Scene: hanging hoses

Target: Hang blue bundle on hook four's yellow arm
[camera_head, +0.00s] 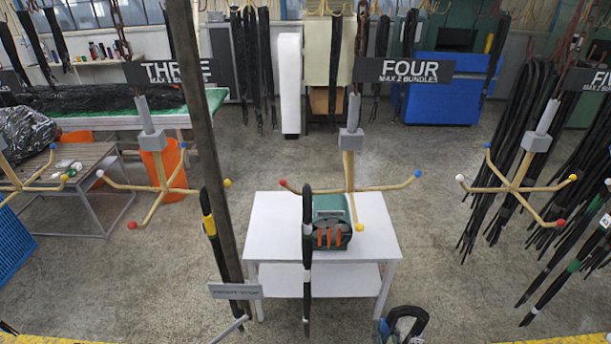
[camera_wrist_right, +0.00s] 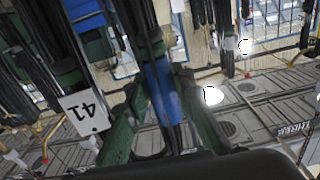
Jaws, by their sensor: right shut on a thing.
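Hook four (camera_head: 349,141) hangs under its black FOUR sign (camera_head: 404,71). Its yellow-tipped arm (camera_head: 354,208) points toward me and is bare. A black bundle (camera_head: 307,260) hangs on its red-tipped arm (camera_head: 295,188); its blue-tipped arm (camera_head: 395,184) at right is bare. My right gripper (camera_head: 398,335) is at the bottom edge of the head view, lower and nearer than the hook, partly cut off. It is shut on the blue bundle, whose dark loop (camera_head: 410,311) rises above it. In the wrist view the blue band (camera_wrist_right: 163,92) sits between green fingers. My left gripper is not in view.
A white table (camera_head: 270,225) with a green toolbox (camera_head: 331,215) stands below and behind hook four. A tall post (camera_head: 195,100) with a small sign (camera_head: 235,291) stands left of it. Hook three (camera_head: 153,142) is left; many black hoses (camera_head: 510,130) hang at right.

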